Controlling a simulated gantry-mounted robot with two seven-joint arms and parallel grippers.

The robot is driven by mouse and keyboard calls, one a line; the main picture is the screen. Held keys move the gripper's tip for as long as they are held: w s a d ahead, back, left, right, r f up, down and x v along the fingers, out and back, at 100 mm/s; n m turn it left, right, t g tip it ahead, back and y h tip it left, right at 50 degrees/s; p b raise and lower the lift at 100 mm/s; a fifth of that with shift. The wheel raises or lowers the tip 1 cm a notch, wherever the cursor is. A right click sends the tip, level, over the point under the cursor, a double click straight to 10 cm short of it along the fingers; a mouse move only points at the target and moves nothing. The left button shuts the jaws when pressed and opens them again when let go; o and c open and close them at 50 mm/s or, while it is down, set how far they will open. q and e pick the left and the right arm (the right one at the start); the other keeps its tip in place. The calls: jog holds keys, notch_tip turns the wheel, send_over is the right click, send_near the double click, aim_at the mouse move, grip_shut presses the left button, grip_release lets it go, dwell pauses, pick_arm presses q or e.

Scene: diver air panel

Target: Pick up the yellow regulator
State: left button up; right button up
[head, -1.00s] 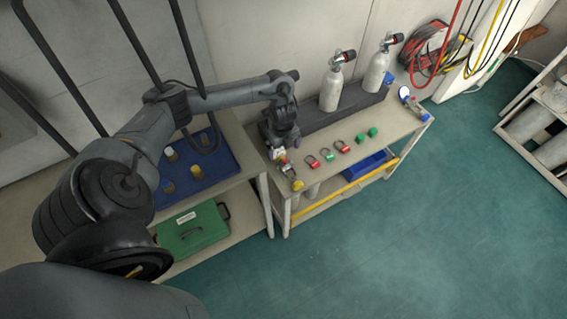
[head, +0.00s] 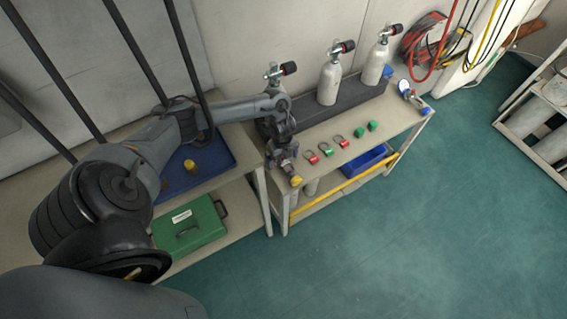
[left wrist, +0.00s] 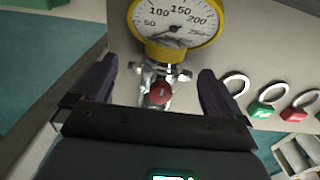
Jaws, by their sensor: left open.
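The yellow regulator (left wrist: 165,50) has a round yellow-rimmed gauge, a metal body and a red knob. In the left wrist view it lies between the two dark fingers of my left gripper (left wrist: 158,85), with the gauge beyond the fingertips. The fingers are open, one on each side of the metal body, with gaps visible. In the head view the regulator's yellow end (head: 296,181) shows at the bench's near left corner, just below my left gripper (head: 285,158); the rest is hidden by the gripper. My right gripper is not seen.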

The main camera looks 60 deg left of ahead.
pick_arm(q)
jog(key=shift+c, duration=0.3)
jog(key=c, duration=1.5)
jog(key=shift+o, duration=0.2)
jog(key=shift+r, duration=0.1)
jog(key=shift+r+p, duration=0.45)
jog(key=shift+r, duration=0.35)
notch_tip(320, 180, up, 2)
jog(key=shift+r+p, duration=0.15)
jog(key=shift+p, duration=0.25)
jog(key=w+d+r+p, duration=0.2)
jog(key=w+d+r, duration=0.4)
jog(key=w, duration=0.4)
jog(key=shift+r+p, duration=0.3)
jog(key=shift+r, duration=0.15)
